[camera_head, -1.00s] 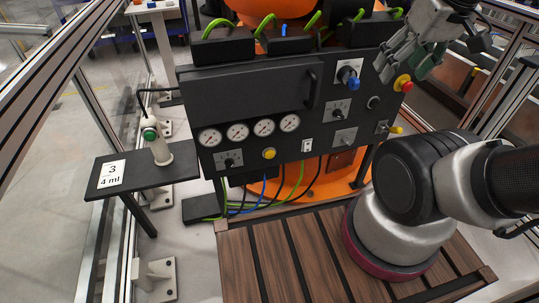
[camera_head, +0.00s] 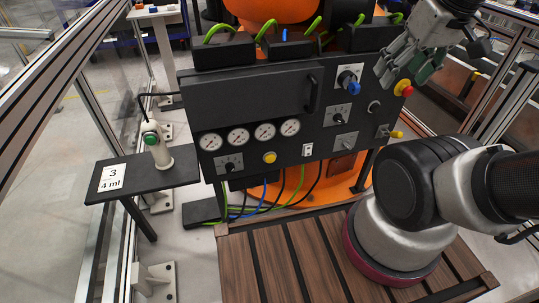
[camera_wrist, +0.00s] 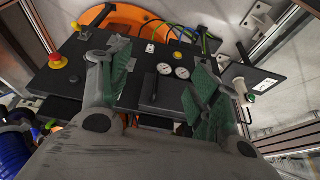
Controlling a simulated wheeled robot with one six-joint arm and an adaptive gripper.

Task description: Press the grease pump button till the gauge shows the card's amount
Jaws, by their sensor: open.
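The grease pump (camera_head: 157,148) is a pale upright cylinder with a green button (camera_head: 149,138) on its side, standing on a small dark shelf (camera_head: 172,176) at the left. The card (camera_head: 112,177) lies on that shelf and reads "3" and "4 ml". Several round white gauges (camera_head: 238,136) sit in a row on the black panel; their needles are too small to read. My gripper (camera_head: 410,62) is open and empty at the panel's upper right, far from the pump. In the wrist view its fingers (camera_wrist: 158,88) are spread, with the pump (camera_wrist: 239,86) beyond the right finger.
The black panel (camera_head: 245,95) carries a yellow button (camera_head: 270,157), a blue knob (camera_head: 353,88), a red emergency button (camera_head: 403,88) and a yellow-handled key or lever (camera_head: 396,134). Metal fence posts stand at the left. The slatted wooden platform (camera_head: 270,265) is clear in front.

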